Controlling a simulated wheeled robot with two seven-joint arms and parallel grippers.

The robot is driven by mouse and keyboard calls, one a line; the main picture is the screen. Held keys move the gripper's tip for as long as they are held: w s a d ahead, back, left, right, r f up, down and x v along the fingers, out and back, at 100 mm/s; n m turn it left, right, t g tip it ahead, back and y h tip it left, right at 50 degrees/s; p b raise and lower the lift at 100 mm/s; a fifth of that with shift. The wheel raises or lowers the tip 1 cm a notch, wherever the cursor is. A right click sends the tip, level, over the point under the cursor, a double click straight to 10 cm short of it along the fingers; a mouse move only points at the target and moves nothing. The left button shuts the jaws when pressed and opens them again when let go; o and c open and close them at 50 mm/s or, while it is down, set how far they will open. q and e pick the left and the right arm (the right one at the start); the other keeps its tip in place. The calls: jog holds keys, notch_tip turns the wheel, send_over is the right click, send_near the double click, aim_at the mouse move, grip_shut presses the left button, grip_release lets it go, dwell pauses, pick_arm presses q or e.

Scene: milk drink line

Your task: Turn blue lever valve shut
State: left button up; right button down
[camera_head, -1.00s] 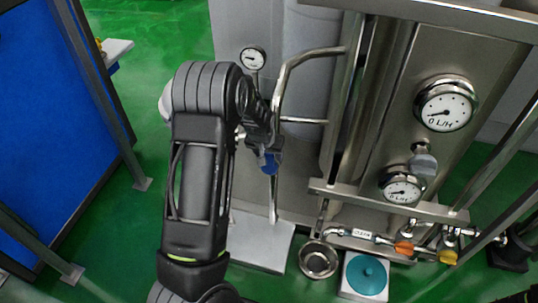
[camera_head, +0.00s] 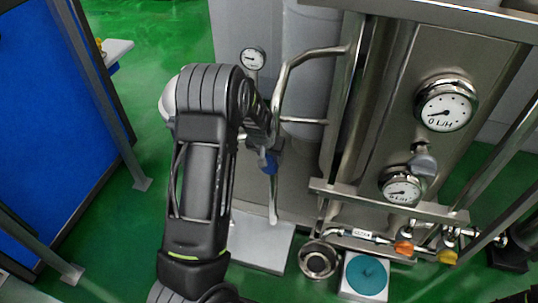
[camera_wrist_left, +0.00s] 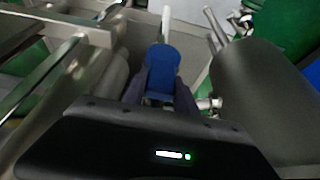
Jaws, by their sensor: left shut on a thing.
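The blue lever (camera_head: 268,161) of the valve shows just past my left forearm in the head view, on a thin upright steel pipe. In the left wrist view the blue lever (camera_wrist_left: 162,70) stands between the two dark fingers of my left gripper (camera_wrist_left: 160,90), which is shut on it. In the head view my left gripper (camera_head: 262,142) is mostly hidden behind my own wrist. The valve body is mostly hidden. My right gripper is not in view.
A curved steel pipe (camera_head: 291,72) and a small gauge (camera_head: 253,59) are close to my left wrist. A steel panel with flow gauges (camera_head: 446,103) stands to the right. A steel bowl (camera_head: 317,260) and a teal disc (camera_head: 367,276) are low at the front. Green floor lies left.

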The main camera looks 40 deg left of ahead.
pick_arm(q)
grip_shut()
dwell(0.6)
